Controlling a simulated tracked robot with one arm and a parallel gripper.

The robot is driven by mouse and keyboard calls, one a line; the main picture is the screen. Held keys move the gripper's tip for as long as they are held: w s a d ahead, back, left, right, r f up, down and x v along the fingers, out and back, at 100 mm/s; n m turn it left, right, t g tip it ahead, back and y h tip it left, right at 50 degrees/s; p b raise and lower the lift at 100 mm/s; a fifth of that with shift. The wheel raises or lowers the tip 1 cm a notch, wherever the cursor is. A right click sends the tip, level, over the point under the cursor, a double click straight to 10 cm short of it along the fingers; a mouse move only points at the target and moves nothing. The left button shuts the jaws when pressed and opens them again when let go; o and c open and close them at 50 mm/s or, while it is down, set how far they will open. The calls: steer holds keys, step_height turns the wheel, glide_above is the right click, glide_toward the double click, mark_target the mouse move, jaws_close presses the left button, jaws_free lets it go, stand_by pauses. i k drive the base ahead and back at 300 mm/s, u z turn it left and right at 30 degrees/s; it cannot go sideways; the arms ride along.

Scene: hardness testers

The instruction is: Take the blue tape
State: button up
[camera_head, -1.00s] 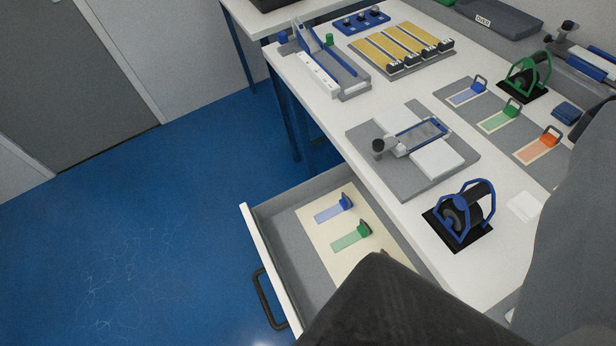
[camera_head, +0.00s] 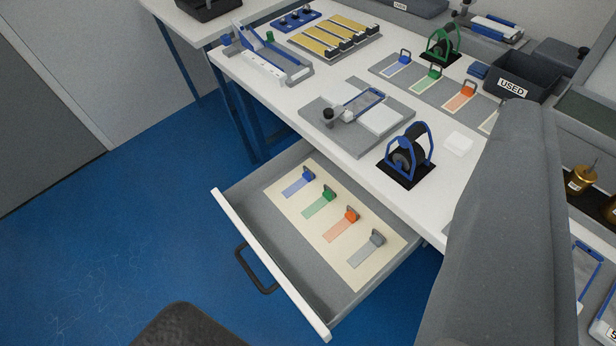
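A strip with a blue tab (camera_head: 299,184) lies on the cream sheet at the far left end of the open drawer (camera_head: 279,263). Green (camera_head: 321,202), orange (camera_head: 342,223) and grey (camera_head: 367,248) strips follow it in a row. A similar blue strip (camera_head: 397,66) lies on a grey mat on the table. A blue-framed roll dispenser (camera_head: 408,155) stands on a black pad near the table's front edge. No fingers of my gripper can be made out. A large grey part of mine covers the right side of the table, and a dark shape shows at the bottom.
The drawer stands pulled out over the blue floor (camera_head: 110,235). A green-framed dispenser (camera_head: 443,43) and a black bin marked USED (camera_head: 520,78) stand at the table's back. A grey fixture plate (camera_head: 330,132) lies mid-table. The floor at left is clear.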

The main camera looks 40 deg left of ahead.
mark_target(308, 176)
steer(key=z, duration=0.05)
steer(key=i, duration=0.9)
steer(key=u, duration=0.1)
